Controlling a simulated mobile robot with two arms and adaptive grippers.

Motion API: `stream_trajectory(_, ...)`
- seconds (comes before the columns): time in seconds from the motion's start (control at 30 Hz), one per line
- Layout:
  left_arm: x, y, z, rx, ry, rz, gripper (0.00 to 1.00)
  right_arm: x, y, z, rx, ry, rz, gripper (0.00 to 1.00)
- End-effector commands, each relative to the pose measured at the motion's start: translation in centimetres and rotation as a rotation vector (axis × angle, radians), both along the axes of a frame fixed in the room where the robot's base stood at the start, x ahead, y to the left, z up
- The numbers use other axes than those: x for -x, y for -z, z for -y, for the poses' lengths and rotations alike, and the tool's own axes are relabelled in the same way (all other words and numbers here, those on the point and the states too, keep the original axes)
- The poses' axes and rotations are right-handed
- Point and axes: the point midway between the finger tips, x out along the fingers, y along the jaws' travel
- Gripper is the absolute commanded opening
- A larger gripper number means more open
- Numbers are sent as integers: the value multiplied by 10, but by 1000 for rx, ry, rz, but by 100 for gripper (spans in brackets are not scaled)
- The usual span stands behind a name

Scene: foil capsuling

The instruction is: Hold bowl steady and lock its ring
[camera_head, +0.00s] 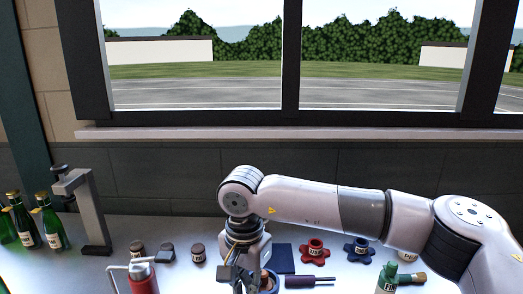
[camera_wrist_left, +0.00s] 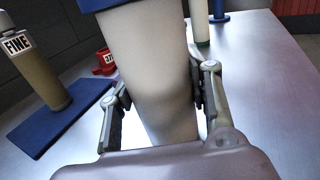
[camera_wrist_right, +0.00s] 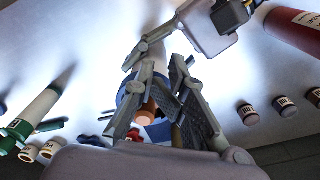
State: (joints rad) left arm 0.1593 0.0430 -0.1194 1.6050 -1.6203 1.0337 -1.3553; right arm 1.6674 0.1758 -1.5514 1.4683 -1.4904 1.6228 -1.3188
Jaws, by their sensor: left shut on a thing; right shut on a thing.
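The bowl (camera_wrist_left: 150,70) is a cream tapered cylinder with a blue ring (camera_wrist_left: 95,4) at its end. It also shows in the right wrist view (camera_wrist_right: 152,62), with the blue ring (camera_wrist_right: 124,96) beyond it. My left gripper (camera_wrist_left: 160,105) is shut around the cream body, one finger on each side. My right gripper (camera_wrist_right: 165,115) is shut at the ring; its fingers partly hide the contact. A copper-coloured part (camera_wrist_right: 146,113) shows between them. In the head view my right arm mostly hides the bowl; a blue rim (camera_head: 270,281) shows beside the gripper.
A red canister (camera_head: 142,277), small jars (camera_head: 198,252) and a stand (camera_head: 90,210) are left.

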Motion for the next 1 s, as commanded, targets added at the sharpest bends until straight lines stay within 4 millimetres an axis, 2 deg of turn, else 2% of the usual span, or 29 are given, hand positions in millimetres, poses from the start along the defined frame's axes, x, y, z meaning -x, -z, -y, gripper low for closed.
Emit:
stream_trajectory(0.03,0,0,0,3,1,-2,6,2,5,1,9,1,-6,0)
stream_trajectory(0.23,0,0,0,3,-1,-3,6,7,2,-3,6,-3,-9,0)
stream_trajectory(0.7,-1,1,-1,-1,-3,-3,6,7,-53,-5,1,-3,-4,0)
stream_trajectory(1.0,-1,1,-1,-2,-4,-3,6,7,-59,-5,1,-4,-4,0)
